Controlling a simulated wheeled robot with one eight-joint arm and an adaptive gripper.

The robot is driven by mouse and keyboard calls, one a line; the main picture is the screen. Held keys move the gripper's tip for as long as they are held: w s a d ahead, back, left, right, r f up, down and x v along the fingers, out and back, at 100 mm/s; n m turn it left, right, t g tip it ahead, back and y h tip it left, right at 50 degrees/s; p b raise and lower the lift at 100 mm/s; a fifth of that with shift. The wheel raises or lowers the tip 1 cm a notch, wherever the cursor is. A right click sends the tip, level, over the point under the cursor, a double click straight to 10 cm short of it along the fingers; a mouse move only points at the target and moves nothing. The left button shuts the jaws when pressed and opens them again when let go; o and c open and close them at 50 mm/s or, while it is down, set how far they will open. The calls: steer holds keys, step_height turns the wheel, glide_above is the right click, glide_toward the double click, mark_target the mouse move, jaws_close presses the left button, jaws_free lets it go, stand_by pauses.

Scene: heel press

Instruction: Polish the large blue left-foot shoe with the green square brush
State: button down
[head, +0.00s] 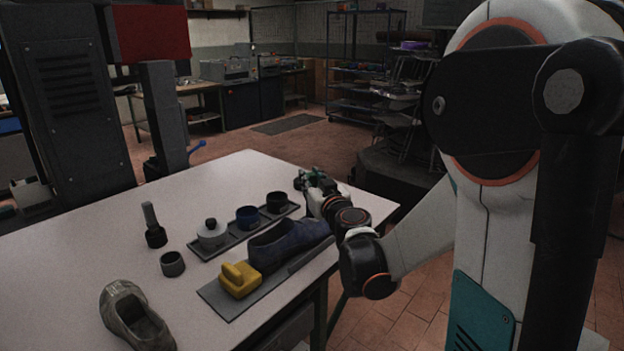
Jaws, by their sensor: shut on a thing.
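The large blue shoe (290,241) lies on a dark grey mat (225,303) near the table's right edge. My gripper (308,181) is just beyond the shoe's far end, above the table's far right part. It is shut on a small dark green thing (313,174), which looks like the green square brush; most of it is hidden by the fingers. The gripper looks apart from the shoe, but the wrist covers part of the space between them.
A dark cup (172,264), a grey-handled tool (153,225) and a grey-brown shoe (130,314) stand farther left.

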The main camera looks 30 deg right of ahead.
steer(key=shift+f+b, duration=0.45)
steer(key=shift+f, duration=0.05)
stand_by(0.8)
steer(key=shift+w, duration=0.1)
steer(key=shift+s+d, duration=0.25)
steer(key=shift+s, duration=0.6)
stand_by(0.4)
steer(key=shift+w, duration=0.1)
